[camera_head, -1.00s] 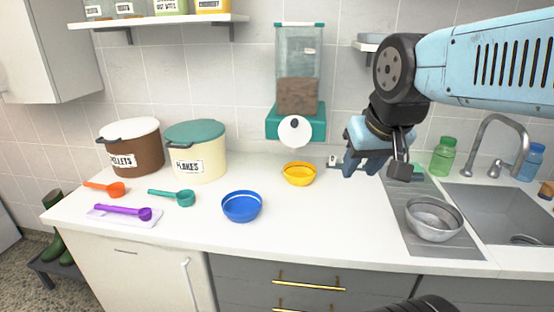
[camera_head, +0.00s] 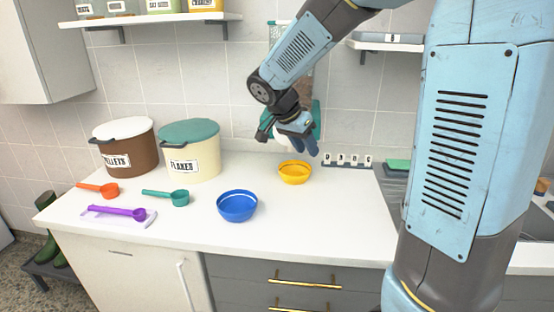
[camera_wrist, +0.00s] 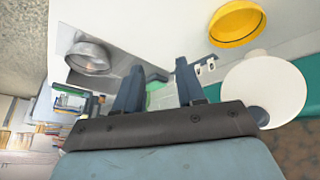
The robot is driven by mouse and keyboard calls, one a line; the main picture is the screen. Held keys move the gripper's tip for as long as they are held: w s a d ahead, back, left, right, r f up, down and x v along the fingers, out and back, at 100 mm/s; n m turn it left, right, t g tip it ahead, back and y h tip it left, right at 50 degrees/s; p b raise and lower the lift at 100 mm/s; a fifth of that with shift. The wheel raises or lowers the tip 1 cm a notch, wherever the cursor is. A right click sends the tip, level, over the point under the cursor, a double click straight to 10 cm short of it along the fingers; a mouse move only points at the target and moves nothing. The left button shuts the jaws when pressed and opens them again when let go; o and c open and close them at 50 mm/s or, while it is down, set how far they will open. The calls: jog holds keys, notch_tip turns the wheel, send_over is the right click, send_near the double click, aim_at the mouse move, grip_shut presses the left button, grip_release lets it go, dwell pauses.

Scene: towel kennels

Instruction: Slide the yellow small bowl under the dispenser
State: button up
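The yellow small bowl (camera_head: 294,172) stands upright on the white counter below and just in front of the dispenser. It also shows in the wrist view (camera_wrist: 237,22), at the upper right. The dispenser (camera_head: 316,119), with a teal base, is on the wall behind and is mostly hidden by my arm. Its white round part shows in the wrist view (camera_wrist: 265,88). My gripper (camera_head: 312,151) is above and slightly right of the bowl, in front of the dispenser. In the wrist view its two fingers (camera_wrist: 160,73) are apart with nothing held between them.
A blue bowl (camera_head: 237,205) stands at the front left of the yellow one. Lidded tubs (camera_head: 190,150) and several scoops (camera_head: 166,197) are further left. A small number block strip (camera_head: 347,160) lies to the right. A metal bowl (camera_wrist: 90,57) shows in the wrist view.

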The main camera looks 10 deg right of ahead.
aim_at(300, 177)
jog(key=w+a+f+m+h, duration=0.3)
jog(key=w+a+f, duration=0.3)
jog(key=w+f, duration=0.3)
jog(key=shift+w+m+t, duration=0.4)
jog(key=shift+w+m, duration=0.5)
jog(key=shift+w, duration=0.05)
jog(key=shift+f, duration=0.1)
jog(key=x, duration=1.3)
jog(key=shift+d+f, duration=0.15)
jog(key=shift+d, duration=0.15)
jog(key=shift+c, duration=0.5)
grip_shut()
